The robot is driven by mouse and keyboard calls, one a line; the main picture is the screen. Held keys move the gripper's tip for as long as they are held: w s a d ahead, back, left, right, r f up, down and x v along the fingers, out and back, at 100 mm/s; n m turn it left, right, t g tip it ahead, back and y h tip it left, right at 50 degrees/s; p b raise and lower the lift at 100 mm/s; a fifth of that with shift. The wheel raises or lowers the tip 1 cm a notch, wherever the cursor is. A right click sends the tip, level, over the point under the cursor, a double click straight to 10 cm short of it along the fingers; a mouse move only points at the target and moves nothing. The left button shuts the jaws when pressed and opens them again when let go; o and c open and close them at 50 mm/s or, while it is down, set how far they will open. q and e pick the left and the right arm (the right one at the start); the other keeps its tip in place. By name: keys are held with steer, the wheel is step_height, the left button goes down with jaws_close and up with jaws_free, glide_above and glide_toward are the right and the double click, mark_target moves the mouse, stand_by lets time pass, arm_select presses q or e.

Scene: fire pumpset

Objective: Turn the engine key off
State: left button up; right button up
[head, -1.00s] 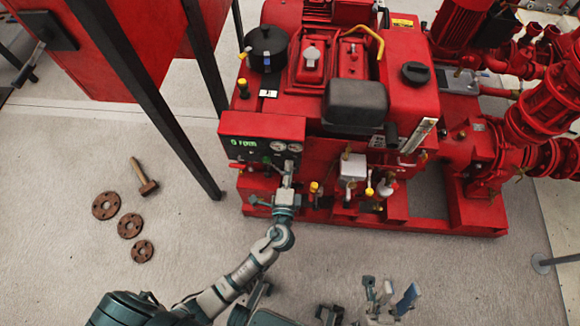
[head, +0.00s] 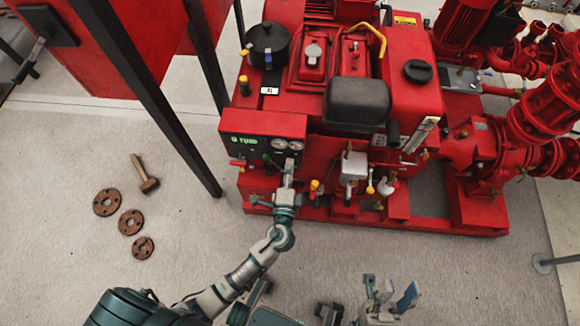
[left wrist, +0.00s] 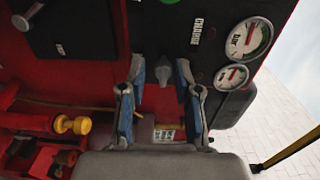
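The engine control panel (head: 262,148) is on the front of the red engine, with a green readout that looks like "0 rpm". In the left wrist view a small dark key or knob (left wrist: 164,72) sits on the dark panel face. My left gripper (left wrist: 160,72) has its two blue-padded fingers apart, one on each side of the key. I cannot tell whether they touch it. In the head view my left gripper (head: 289,170) is at the panel's lower right and hides the key. My right gripper (head: 388,292) is open and empty at the bottom, away from the engine.
Two round gauges (left wrist: 240,55) sit right of the key. Yellow-capped valves (head: 315,186) stand close to the right of my left gripper. A black post (head: 150,100) stands to the left. A hammer (head: 146,174) and brown flanges (head: 107,202) lie on the floor.

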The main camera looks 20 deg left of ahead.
arm_select(q)
steer(key=v, duration=1.1)
steer(key=shift+s, duration=0.3)
steer(key=shift+d, duration=0.1)
